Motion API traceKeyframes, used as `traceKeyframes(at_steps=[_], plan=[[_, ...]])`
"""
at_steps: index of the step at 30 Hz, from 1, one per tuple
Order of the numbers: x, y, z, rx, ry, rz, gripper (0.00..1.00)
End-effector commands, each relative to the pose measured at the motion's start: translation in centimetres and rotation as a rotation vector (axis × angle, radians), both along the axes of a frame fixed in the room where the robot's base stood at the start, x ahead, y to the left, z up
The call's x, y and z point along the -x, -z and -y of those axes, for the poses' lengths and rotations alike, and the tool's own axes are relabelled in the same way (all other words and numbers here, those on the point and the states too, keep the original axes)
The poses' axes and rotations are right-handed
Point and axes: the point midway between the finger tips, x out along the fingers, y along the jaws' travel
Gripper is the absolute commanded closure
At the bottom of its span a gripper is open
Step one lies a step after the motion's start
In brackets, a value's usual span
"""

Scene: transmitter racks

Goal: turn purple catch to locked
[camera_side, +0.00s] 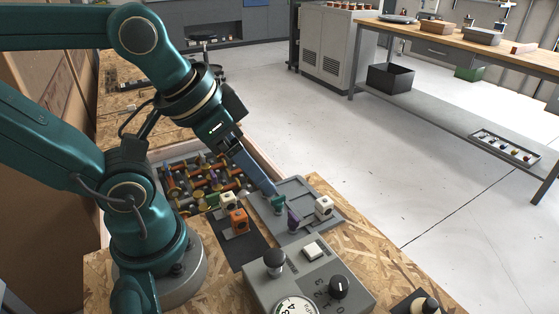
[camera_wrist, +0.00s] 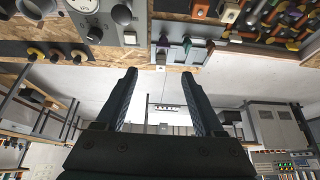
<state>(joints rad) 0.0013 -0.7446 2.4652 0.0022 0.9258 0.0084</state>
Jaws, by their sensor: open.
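The purple catch (camera_side: 293,219) stands on a grey plate (camera_side: 318,190) on the wooden bench. In the wrist view the purple catch (camera_wrist: 163,43) shows at the top, beyond the fingertips. A teal catch (camera_side: 278,204) stands beside it, to its left in the side view. A white block (camera_side: 324,207) is to its right. My gripper (camera_side: 273,192) is open and empty, its tips close to the teal catch in the side view; whether they touch it I cannot tell. The wrist view shows the two fingers (camera_wrist: 158,76) spread apart, with nothing between them.
A grey control box (camera_side: 310,276) with a black knob, dial and white button is in front of the plate. An orange block (camera_side: 238,221) and a second white block (camera_side: 228,201) are to the left. A bin of mixed parts (camera_side: 203,181) lies behind them.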

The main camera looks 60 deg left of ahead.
Motion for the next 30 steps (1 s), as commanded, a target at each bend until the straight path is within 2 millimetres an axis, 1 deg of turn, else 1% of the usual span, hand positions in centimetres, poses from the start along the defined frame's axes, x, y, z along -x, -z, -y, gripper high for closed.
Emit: traceKeyframes(at_steps=[1, 4, 9, 15, 21, 30], plan=[[-0.4, -0.8, 0.0, 0.001, -0.001, 0.004, 0.30], [-1.4, -1.7, 0.0, 0.000, -0.001, -0.009, 0.30], [-2.8, -2.6, 0.0, 0.001, -0.002, -0.047, 0.30], [-4.0, -3.0, -0.1, 0.000, -0.004, -0.076, 0.30], [-4.4, -3.1, -0.1, 0.000, -0.004, -0.088, 0.30], [-4.4, -3.2, -0.1, 0.001, -0.003, -0.082, 0.30]])
